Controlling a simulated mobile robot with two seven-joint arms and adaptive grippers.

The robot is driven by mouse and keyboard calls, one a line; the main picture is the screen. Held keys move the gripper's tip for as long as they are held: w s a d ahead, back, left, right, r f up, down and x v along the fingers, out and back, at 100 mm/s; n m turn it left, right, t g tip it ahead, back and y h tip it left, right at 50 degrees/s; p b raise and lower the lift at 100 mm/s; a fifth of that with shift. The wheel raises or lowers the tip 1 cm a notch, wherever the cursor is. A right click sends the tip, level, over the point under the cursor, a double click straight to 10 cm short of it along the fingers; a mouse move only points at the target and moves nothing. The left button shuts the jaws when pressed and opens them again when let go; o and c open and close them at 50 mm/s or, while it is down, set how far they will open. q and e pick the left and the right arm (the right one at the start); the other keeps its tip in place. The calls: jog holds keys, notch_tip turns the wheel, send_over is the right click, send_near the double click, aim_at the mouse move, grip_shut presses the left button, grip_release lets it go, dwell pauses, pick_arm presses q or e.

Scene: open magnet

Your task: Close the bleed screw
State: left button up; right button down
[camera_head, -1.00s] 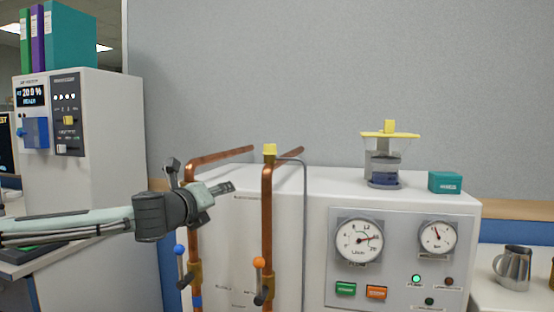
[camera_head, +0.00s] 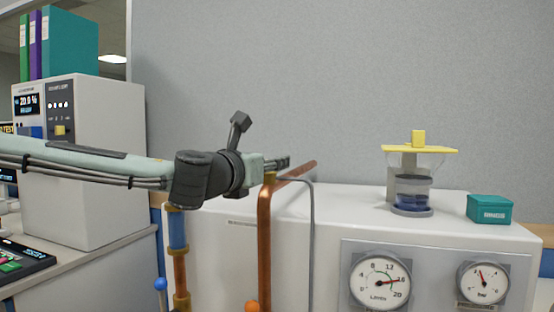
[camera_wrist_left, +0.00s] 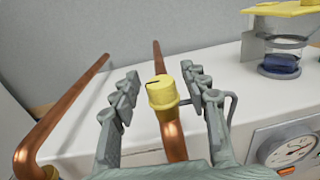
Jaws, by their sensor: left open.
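The bleed screw, a yellow slotted cap (camera_wrist_left: 162,92), tops a copper pipe (camera_head: 264,240) at the front of the white cabinet. In the left wrist view it stands between the two fingers of my left gripper (camera_wrist_left: 163,98), which is open, with a gap on each side. In the head view my left gripper (camera_head: 275,163) is at the top of this pipe and covers most of the cap. A thin grey tube (camera_head: 311,230) runs down beside the pipe. My right gripper is in neither view.
A second copper pipe (camera_wrist_left: 60,118) stands to the left. On the cabinet (camera_head: 350,205) are a glass vessel with a yellow top (camera_head: 412,190) and a teal box (camera_head: 490,209). Two gauges (camera_head: 380,282) (camera_head: 483,283) are on its front. A grey wall is behind.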

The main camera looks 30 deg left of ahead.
pick_arm(q)
jog(key=shift+w+a, duration=0.2)
jog(key=shift+w, duration=0.9)
jog(key=shift+w+a, duration=0.15)
jog(key=shift+w, duration=0.95)
grip_shut()
